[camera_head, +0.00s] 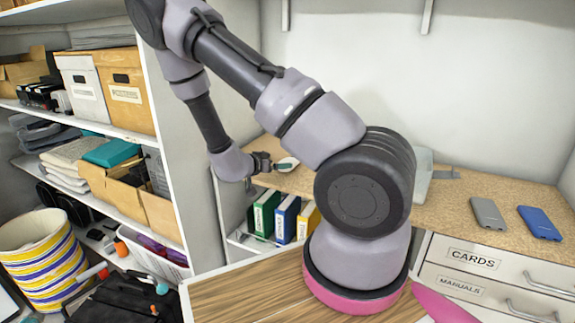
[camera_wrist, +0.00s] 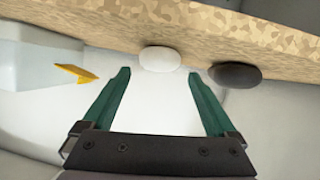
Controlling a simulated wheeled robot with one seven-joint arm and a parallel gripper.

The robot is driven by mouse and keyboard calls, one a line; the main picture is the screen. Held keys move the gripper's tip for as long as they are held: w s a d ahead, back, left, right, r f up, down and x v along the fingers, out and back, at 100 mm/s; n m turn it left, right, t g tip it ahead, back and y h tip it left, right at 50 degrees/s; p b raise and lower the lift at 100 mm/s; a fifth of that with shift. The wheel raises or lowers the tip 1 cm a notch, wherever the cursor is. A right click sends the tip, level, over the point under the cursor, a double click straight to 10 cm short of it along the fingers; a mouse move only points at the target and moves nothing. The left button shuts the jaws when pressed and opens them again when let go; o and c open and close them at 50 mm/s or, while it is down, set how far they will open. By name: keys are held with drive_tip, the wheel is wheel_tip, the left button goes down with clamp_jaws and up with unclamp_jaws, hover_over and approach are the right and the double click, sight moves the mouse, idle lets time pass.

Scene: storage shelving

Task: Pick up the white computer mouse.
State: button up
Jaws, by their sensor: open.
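The white computer mouse (camera_wrist: 160,58) is a pale oval at the speckled desktop (camera_wrist: 110,20) in the wrist view, just beyond and between my fingertips. A white rounded thing (camera_head: 287,162) beside my gripper on the desk in the head view looks like the same mouse, partly hidden. My gripper (camera_wrist: 158,73) has green fingers spread apart, with nothing held between them. In the head view my gripper (camera_head: 275,166) is at the left end of the desk. I cannot tell whether a finger touches the mouse.
A dark oval object (camera_wrist: 235,75) lies close right of the white mouse in the wrist view. A pale box-like shape with a yellow piece (camera_wrist: 77,73) is at left. Binders (camera_head: 287,218) stand below the desk. Grey (camera_head: 487,213) and blue (camera_head: 539,222) slabs lie at right.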

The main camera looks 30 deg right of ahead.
sight(284, 162)
drive_tip(key=shift+x, duration=2.75)
drive_tip(key=shift+s+f, duration=0.1)
drive_tip(key=c, duration=1.2)
